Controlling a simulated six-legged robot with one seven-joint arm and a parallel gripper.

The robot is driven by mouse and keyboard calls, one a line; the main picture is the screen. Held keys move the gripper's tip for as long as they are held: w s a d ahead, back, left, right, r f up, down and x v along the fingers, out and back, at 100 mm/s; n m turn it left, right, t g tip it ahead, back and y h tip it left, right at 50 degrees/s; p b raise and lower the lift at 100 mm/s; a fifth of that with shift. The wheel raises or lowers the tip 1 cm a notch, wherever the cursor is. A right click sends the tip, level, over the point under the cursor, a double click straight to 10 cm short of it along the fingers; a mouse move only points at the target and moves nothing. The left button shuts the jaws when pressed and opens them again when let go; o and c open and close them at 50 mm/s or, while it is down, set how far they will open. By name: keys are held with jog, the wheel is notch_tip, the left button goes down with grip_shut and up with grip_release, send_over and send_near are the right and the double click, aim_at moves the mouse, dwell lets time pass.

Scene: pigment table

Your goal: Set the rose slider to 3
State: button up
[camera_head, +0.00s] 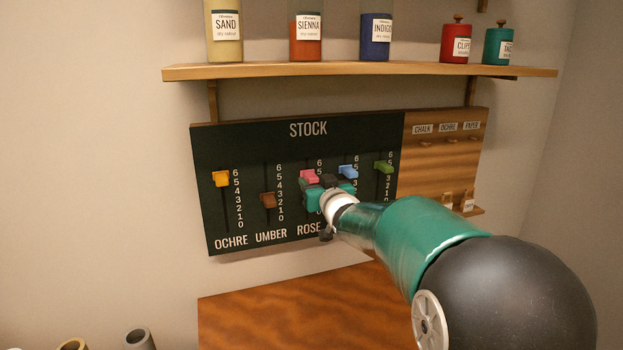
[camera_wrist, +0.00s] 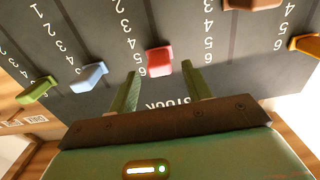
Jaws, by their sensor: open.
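The rose slider (camera_head: 309,176) is a pink-red knob on the dark STOCK board (camera_head: 225,148), high in its slot, near the 5 as far as I can tell. In the wrist view the rose slider (camera_wrist: 159,61) appears between and just beyond my two green fingertips. My gripper (camera_head: 329,187) is in front of the board, just below and right of the knob in the head view. In the wrist view my gripper (camera_wrist: 161,72) is open, with a finger to each side of the knob and visible gaps. My arm hides the lower rose slot and its lower numbers.
A blue slider (camera_head: 348,171) and a green slider (camera_head: 383,166) stand to the right. The umber slider (camera_head: 267,200) and ochre slider (camera_head: 221,178) stand to the left. A shelf (camera_head: 350,70) with jars runs above; a wooden table (camera_head: 290,310) lies below.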

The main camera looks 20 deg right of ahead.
aim_at(314, 180)
jog(key=shift+w, duration=1.75)
jog(key=shift+c, duration=0.4)
grip_shut()
notch_tip(314, 180, down, 5)
jog(key=shift+o, duration=0.4)
grip_release()
jog(key=shift+s, duration=0.1)
